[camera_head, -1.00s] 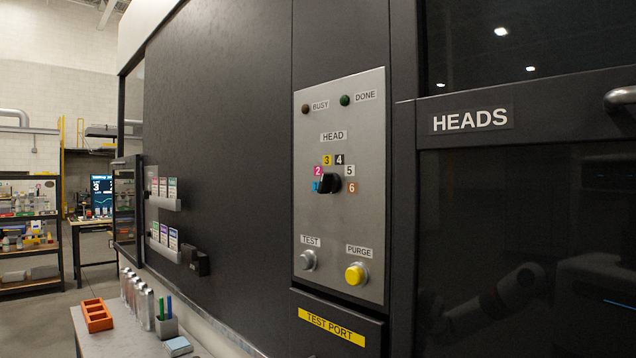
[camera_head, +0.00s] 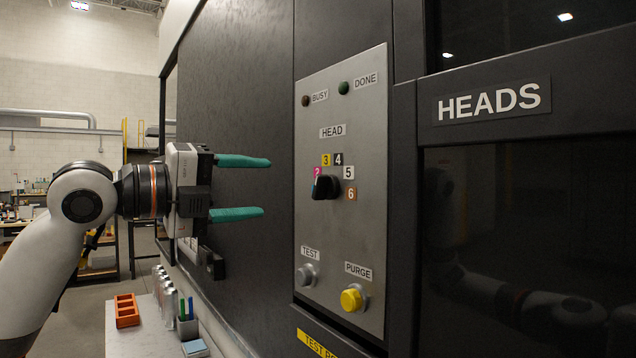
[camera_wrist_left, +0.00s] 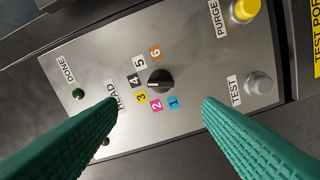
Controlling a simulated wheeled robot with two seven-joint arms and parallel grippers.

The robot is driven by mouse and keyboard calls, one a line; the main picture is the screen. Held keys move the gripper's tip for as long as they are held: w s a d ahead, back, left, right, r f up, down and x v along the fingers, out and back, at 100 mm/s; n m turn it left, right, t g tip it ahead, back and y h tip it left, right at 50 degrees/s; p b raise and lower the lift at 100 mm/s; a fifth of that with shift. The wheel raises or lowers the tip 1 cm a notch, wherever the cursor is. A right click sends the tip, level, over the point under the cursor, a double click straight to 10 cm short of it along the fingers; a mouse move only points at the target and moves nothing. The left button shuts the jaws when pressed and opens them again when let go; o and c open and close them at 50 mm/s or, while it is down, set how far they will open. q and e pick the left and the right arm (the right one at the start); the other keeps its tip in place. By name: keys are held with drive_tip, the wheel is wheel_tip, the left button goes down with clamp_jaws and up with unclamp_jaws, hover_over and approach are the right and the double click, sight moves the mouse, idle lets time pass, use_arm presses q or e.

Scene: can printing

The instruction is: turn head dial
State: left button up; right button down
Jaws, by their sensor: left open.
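The black head dial (camera_head: 326,187) sits on the grey control panel (camera_head: 312,222), ringed by coloured number labels 1 to 6. It also shows in the left wrist view (camera_wrist_left: 160,82), between my fingers but beyond them. In the head view label 1 is mostly hidden by the dial. My left gripper (camera_head: 268,187) is open and empty, its two green fingers pointing right toward the dial, to the left of it and apart from it. The fingers also show in the left wrist view (camera_wrist_left: 160,110), spread wide. My right gripper is not in view.
Below the dial are the grey TEST button (camera_head: 306,275) and the yellow PURGE button (camera_head: 353,298). The BUSY and DONE lamps are above. A ledge at lower left holds an orange tray (camera_head: 127,311), several cans and a pen cup (camera_head: 187,326). The space before the dial is clear.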

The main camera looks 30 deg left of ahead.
sight(315, 187)
use_arm(q)
drive_tip(key=p+x, duration=0.2)
drive_tip(key=x, duration=0.4)
drive_tip(key=shift+s+d+r, duration=0.1)
drive_tip(key=shift+r, duration=0.05)
drive_tip(key=p+x, duration=0.1)
drive_tip(key=x, duration=0.3)
drive_tip(key=shift+w+d, duration=0.1)
drive_tip(key=shift+w, duration=0.25)
drive_tip(key=c, duration=1)
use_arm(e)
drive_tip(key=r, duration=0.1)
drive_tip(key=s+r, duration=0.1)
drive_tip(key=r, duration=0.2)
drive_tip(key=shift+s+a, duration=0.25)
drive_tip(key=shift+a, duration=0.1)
